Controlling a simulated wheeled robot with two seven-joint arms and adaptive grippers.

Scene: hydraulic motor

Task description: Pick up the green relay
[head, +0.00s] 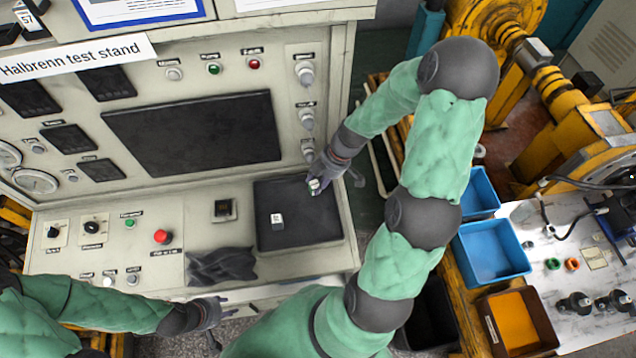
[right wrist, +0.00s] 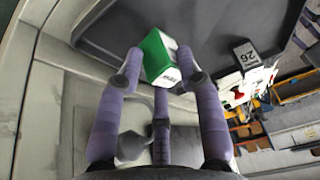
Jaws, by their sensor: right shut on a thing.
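The green relay (right wrist: 160,57) is a small block with green and white faces. In the right wrist view it sits between the fingertips of my right gripper (right wrist: 158,68), which is shut on it. In the head view the relay (head: 315,186) is a small pale block, partly covered by my right gripper (head: 319,180), at the right edge of the dark mat (head: 298,240). I cannot tell whether it touches the mat. My left gripper (head: 221,317) is empty and looks open in front of the test stand's lower edge.
A grey and white block marked 26 (right wrist: 243,54) stands on the mat; it also shows in the head view (head: 277,222). A crumpled dark cloth (head: 222,266) lies left of the mat. Blue bins (head: 490,250) and an orange-brown bin (head: 518,322) stand at the right.

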